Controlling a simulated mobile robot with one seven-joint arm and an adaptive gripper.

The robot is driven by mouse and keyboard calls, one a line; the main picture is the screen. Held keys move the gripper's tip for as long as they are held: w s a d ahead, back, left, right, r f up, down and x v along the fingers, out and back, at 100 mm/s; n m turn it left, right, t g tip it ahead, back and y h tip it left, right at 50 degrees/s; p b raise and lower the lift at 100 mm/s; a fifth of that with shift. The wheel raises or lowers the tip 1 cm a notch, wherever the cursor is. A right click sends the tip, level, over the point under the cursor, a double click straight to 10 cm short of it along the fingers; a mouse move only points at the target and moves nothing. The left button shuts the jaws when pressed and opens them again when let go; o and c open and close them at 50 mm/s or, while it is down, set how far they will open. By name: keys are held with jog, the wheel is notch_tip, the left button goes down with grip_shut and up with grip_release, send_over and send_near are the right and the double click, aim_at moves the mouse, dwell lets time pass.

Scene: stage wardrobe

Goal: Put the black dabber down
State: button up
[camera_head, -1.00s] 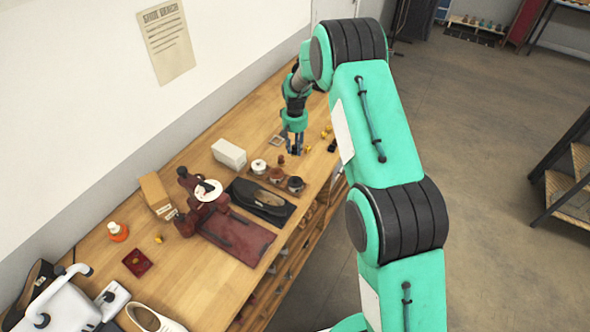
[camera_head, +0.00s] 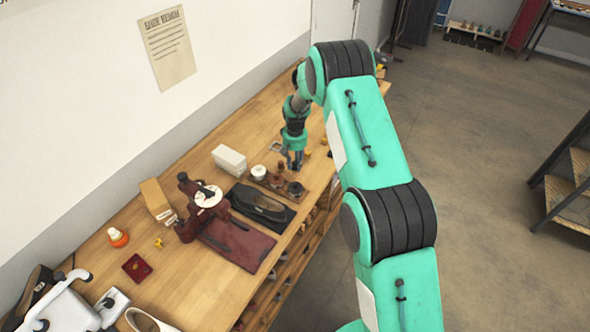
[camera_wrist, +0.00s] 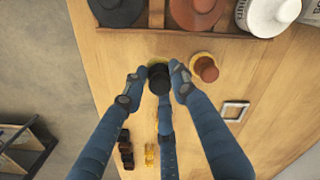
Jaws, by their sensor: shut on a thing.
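My gripper (camera_head: 294,164) is low over the wooden bench, just beyond the rack of tins. In the wrist view its blue fingers (camera_wrist: 157,80) are shut on the black dabber (camera_wrist: 159,79), seen from above with a yellowish edge at its base. The dabber looks upright. I cannot tell whether its base touches the bench. A brown dabber (camera_wrist: 206,68) stands just right of the fingers in the wrist view, apart from the black one. In the head view the black dabber is mostly hidden by the gripper.
The wooden rack (camera_wrist: 130,35) with black, brown and white-lidded containers is close to the fingers. A shoe (camera_head: 258,205) lies on a dark mat nearer the camera.

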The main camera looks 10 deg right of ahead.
aim_at(295, 169)
jog(key=shift+f, duration=1.75)
jog(key=shift+f, duration=0.1)
jog(key=o, duration=0.9)
jog(key=shift+o, duration=0.2)
notch_tip(295, 169, up, 12)
jog(key=shift+r, duration=0.15)
